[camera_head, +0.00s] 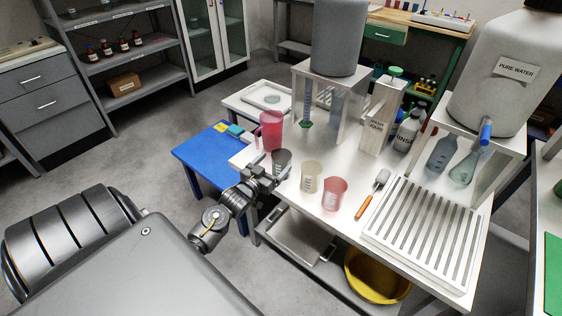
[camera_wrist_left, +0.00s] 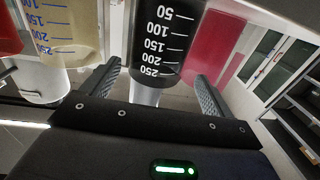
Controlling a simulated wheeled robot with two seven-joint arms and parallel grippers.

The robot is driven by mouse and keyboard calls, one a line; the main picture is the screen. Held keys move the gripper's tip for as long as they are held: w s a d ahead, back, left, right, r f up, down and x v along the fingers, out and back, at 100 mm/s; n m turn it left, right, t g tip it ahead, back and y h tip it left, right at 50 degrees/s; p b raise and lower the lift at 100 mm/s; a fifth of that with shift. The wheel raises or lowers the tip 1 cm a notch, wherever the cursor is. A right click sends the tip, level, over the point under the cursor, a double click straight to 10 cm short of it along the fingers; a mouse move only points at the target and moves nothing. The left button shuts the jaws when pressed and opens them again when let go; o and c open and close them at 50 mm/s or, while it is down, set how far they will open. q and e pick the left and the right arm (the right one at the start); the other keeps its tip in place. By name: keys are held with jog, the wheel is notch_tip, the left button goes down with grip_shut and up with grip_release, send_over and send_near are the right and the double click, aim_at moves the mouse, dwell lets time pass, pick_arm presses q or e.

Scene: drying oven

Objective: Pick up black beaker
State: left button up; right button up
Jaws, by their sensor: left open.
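The black beaker (camera_head: 282,158) stands on the white table near its left edge, partly hidden behind my left gripper (camera_head: 265,174). In the left wrist view the black beaker (camera_wrist_left: 163,42) has white volume marks and lies ahead of the open left gripper (camera_wrist_left: 158,88). Its lower end shows between the two fingers, with room on both sides, and the fingers are not closed on it. My right gripper is not in view.
A red pitcher (camera_head: 271,130) stands just behind the black beaker. A cream beaker (camera_head: 311,176) and a pink beaker (camera_head: 334,193) stand close on its right. An orange-handled tool (camera_head: 365,206) and a slatted white rack (camera_head: 425,236) are further right. A blue table (camera_head: 205,153) adjoins on the left.

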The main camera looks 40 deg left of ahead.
aim_at(286, 152)
pick_arm(q)
jog(key=shift+w+r, duration=0.15)
jog(key=shift+w, duration=0.7)
jog(key=w, duration=0.4)
jog(key=shift+w+p, duration=0.3)
jog(key=shift+p, duration=0.1)
jog(key=c, duration=1.1)
jog(key=shift+o, duration=0.2)
